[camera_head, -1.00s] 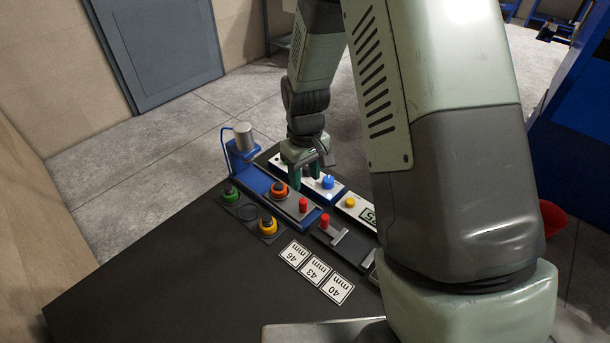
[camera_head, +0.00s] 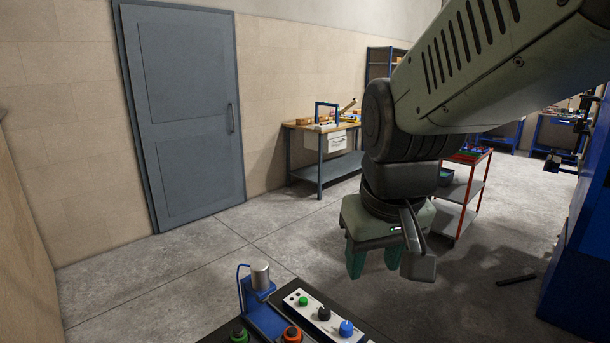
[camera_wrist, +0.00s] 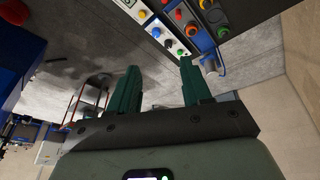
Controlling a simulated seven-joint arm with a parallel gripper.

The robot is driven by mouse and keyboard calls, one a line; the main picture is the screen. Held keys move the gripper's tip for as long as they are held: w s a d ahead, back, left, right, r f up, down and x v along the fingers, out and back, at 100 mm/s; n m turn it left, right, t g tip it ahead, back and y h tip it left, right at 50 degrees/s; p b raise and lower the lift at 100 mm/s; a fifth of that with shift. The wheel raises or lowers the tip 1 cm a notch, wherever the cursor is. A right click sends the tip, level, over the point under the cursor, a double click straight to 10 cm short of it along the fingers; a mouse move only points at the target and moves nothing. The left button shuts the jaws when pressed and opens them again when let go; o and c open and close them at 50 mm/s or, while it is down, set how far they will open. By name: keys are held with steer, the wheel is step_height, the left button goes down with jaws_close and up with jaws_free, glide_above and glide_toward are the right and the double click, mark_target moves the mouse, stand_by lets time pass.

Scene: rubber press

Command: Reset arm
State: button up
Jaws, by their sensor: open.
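My gripper (camera_head: 372,262) hangs from my raised arm, to the right of the middle in the head view, fingers pointing down. It is above and behind the black table's far edge, apart from everything. In the wrist view its two green fingers (camera_wrist: 157,88) are spread apart with nothing between them.
A white panel (camera_head: 334,327) with green, black and blue knobs lies at the table's far edge, beside a blue fixture (camera_head: 262,318) with a grey cylinder. A red cart (camera_head: 463,195) and a workbench (camera_head: 323,160) stand behind. A grey door (camera_head: 183,115) is at left.

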steer(key=s+d+r+m+t, duration=0.1)
steer(key=s+r, duration=0.3)
steer(key=s, duration=0.6)
steer(key=shift+s+d+r+m+t, duration=0.2)
steer(key=shift+s+d+m+t, duration=0.2)
steer(key=shift+m+t, duration=0.15)
